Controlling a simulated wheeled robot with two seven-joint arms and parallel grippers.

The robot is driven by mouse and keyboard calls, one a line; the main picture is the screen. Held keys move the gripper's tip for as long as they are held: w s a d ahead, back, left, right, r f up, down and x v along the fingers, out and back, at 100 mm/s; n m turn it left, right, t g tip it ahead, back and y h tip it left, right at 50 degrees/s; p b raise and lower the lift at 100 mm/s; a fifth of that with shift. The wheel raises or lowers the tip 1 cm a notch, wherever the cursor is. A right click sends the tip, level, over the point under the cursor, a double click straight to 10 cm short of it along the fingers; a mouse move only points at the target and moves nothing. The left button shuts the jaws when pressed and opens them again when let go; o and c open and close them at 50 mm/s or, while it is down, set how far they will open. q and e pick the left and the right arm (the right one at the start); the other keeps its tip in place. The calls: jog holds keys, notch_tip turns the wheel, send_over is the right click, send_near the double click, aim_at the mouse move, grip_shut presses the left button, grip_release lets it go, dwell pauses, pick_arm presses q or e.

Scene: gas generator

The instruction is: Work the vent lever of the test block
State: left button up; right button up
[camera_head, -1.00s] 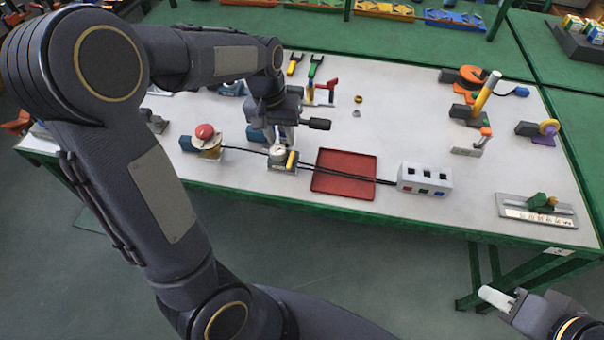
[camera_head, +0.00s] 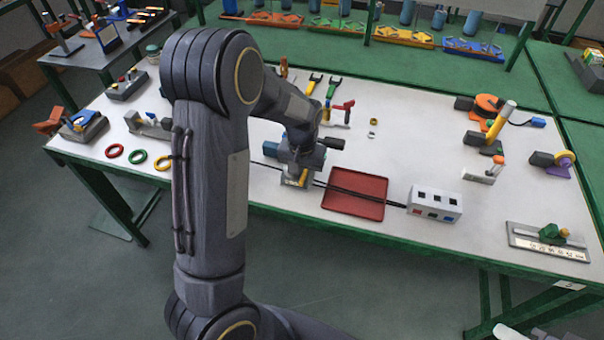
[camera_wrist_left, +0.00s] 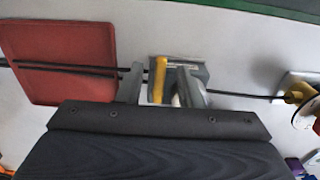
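The test block (camera_head: 293,183) sits on the white bench left of the red tray, partly hidden under my left gripper (camera_head: 296,170). In the left wrist view the grey block (camera_wrist_left: 196,71) has a yellow lever (camera_wrist_left: 159,74) standing on its left side. A pale round part beside the lever is mostly hidden. My left gripper (camera_wrist_left: 162,90) is open, with one finger left of the lever and the other to its right, over the block. I cannot tell whether either finger touches it.
The red tray (camera_head: 355,194) lies beside the block, with black cables crossing it to a grey socket box (camera_head: 434,203). The cable also runs to a yellow-based part (camera_wrist_left: 300,92) in the left wrist view. Coloured rings (camera_head: 137,157) lie at the left.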

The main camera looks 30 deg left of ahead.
pick_arm(q)
jog(key=shift+c, duration=0.3)
grip_shut()
